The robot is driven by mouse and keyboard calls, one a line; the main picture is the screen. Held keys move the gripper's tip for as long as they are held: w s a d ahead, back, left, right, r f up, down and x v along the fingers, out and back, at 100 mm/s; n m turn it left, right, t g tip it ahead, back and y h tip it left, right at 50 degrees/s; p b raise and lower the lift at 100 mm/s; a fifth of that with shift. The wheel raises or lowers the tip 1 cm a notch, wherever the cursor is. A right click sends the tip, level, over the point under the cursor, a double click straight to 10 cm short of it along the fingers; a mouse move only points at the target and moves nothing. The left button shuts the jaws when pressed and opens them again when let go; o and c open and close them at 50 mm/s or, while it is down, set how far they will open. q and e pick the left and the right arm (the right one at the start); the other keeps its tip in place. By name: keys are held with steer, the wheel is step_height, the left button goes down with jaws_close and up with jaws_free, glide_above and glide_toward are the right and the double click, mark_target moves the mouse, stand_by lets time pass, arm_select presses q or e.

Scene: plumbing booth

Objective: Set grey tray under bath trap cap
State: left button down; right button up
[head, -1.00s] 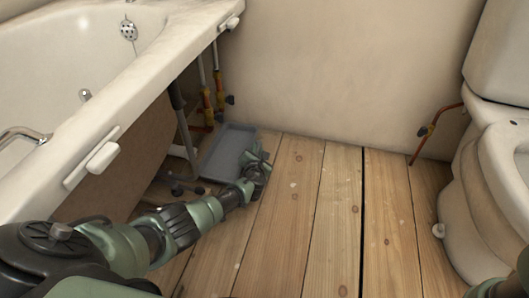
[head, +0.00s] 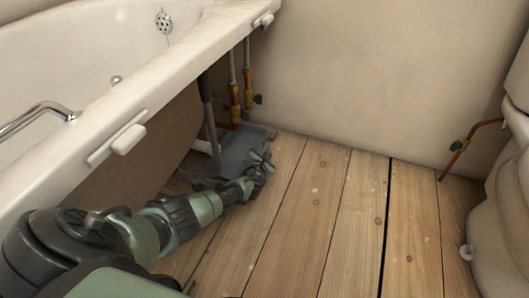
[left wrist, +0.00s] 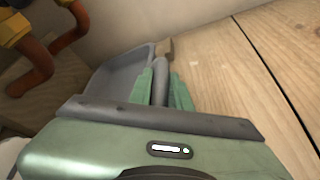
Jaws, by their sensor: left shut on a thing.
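The grey tray (head: 238,148) lies on the floorboards at the open side of the bath, beside the wall. It also shows in the left wrist view (left wrist: 118,76), reaching away to the left of the fingers. My left gripper (head: 262,166) is shut on the tray's near right edge; its green fingers (left wrist: 163,88) sit either side of the rim. A grey vertical waste pipe (head: 208,105) comes down beside the tray's left end, with a pale pipe (head: 203,146) near its foot. The trap cap is too small and dark to make out. My right gripper is out of view.
The white bath (head: 110,90) and its brown side panel (head: 150,150) overhang on the left. Copper pipes with yellow fittings (head: 236,95) stand behind the tray. A toilet (head: 500,200) is at right. The floorboards (head: 310,220) between are clear.

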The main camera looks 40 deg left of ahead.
arm_select(q)
steer(key=shift+f, duration=0.1)
steer(key=c, duration=1.2)
jaws_free()
steer(key=shift+c, duration=0.2)
steer(key=shift+s+d+r+p, duration=0.15)
steer(key=shift+s+r+p, duration=0.15)
steer(key=shift+p, duration=0.2)
steer(key=p+v, duration=0.5)
steer(key=v, duration=0.1)
steer(key=shift+s, duration=0.1)
steer(key=shift+s+d+p, duration=0.2)
steer(key=shift+s+p, duration=0.2)
steer(key=shift+f, duration=0.1)
